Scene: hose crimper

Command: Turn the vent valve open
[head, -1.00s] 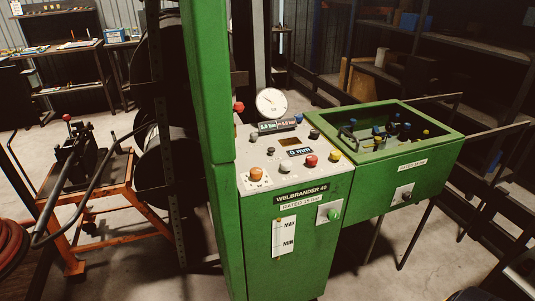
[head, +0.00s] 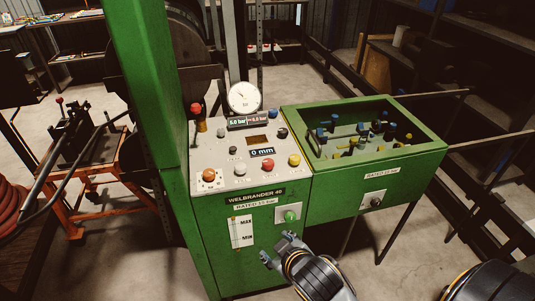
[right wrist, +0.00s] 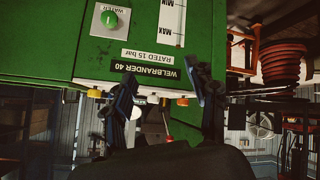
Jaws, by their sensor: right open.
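The green crimper (head: 262,255) stands in the middle with a pale sloping panel on top. No readable label names the vent valve, so I cannot tell which control it is. A green knob (head: 289,215) sits on a white plate on the crimper's front; it also shows in the upside-down right wrist view (right wrist: 109,18). A dark knob (head: 376,202) is on the green box at right. A red ball knob (head: 196,108) stands by the panel's back left. My right gripper (head: 278,247) is open and empty, below the green knob and apart from it. My left gripper is out of view.
The panel carries orange, white, red and yellow knobs, with a round gauge (head: 244,97) behind. The open green box (head: 400,160) holds several blue- and yellow-topped fittings. An orange stand (head: 98,190) is at left. Shelving fills the back right. Floor before the crimper is free.

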